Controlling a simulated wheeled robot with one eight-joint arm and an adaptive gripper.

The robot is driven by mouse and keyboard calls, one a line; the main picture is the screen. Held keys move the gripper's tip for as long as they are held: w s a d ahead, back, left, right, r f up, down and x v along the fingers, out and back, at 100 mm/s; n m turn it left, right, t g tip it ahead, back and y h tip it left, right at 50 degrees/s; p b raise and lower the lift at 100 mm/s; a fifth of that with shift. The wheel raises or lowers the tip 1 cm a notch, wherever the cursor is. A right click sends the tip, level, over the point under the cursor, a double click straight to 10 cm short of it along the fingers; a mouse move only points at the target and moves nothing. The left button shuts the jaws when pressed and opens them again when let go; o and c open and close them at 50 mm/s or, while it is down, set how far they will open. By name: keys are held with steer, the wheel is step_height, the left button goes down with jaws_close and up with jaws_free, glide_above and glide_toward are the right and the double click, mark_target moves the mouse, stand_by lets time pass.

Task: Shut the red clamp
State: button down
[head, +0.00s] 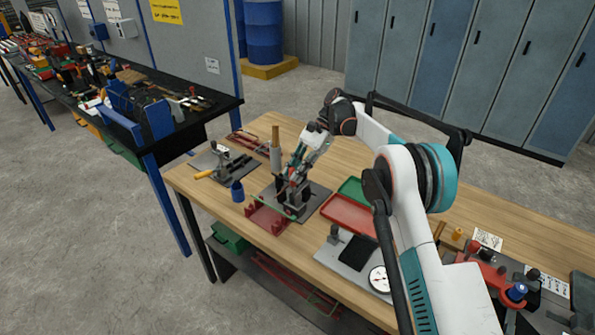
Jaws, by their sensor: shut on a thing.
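My gripper (290,180) reaches down over a dark metal fixture on a grey base plate (318,196) on the wooden table. Its fingers are shut on a part of this fixture, which appears to be the red clamp; the fingers mostly hide it and only small red spots show there. A dark red bracket (267,218) stands at the near-left edge of the plate. An upright post with a tan top (276,140) stands just left of my gripper. The exact angle of the clamp's handle cannot be made out.
A blue bottle (237,191) and a vise-like tool on a plate (222,165) lie left. A red tray (348,215), a dial gauge (379,279) and a red-and-black fixture (482,278) are right. A cluttered dark bench (227,103) stands behind left. Lockers (440,65) stand at the back.

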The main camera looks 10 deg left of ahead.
steer(key=c, duration=1.5)
jaws_free()
steer(key=shift+f, duration=0.1)
step_height(320, 180, up, 10)
steer(key=shift+r, duration=0.1)
